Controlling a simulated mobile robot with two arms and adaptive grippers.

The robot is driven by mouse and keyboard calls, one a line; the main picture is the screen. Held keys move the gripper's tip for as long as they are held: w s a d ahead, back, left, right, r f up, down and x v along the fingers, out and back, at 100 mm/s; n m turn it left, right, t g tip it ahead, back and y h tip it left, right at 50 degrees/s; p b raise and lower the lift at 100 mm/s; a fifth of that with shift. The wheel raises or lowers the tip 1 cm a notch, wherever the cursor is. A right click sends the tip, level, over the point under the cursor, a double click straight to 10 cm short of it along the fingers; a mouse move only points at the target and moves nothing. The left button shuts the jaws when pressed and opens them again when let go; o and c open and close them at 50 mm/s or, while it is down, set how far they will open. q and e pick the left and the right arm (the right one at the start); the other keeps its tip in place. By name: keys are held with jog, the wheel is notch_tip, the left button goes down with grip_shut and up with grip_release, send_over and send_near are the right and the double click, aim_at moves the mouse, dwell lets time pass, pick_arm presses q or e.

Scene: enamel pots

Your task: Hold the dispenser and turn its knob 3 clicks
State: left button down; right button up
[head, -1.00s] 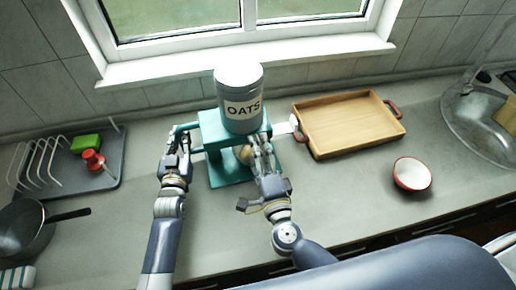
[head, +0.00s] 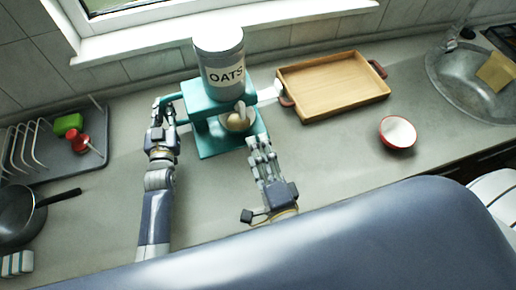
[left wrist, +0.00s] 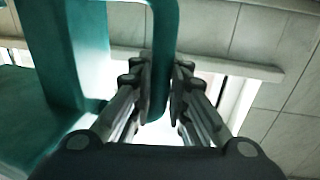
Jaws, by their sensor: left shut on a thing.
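The dispenser is a teal stand (head: 199,112) with a grey canister (head: 220,60) labelled OATS on top. A pale lever-like part (head: 241,109) shows at its front, above a small cream bowl (head: 234,123); I cannot tell for sure whether this part is the knob. A white flat piece (head: 269,93) sticks out on the right side. My left gripper (head: 164,103) is shut on the teal handle at the dispenser's left; the handle (left wrist: 162,50) runs between the fingers in the left wrist view. My right gripper (head: 259,143) is in front of the dispenser, apart from the pale part; its finger gap is unclear.
A wooden tray (head: 335,88) with dark red handles lies right of the dispenser. A red-rimmed white bowl (head: 397,132) and a sink (head: 450,85) are farther right. A drying rack (head: 85,160) and a dark pan (head: 18,215) are at the left. The front counter is largely clear.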

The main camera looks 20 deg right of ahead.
pick_arm(q)
jog(key=c, duration=1.5)
grip_release()
jog(key=shift+o, duration=0.2)
jog(key=shift+s, duration=0.15)
jog(key=shift+s, duration=0.3)
jog(key=s+a, duration=0.2)
jog(key=s, duration=0.9)
notch_tip(320, 180, up, 6)
jog(key=p, duration=0.6)
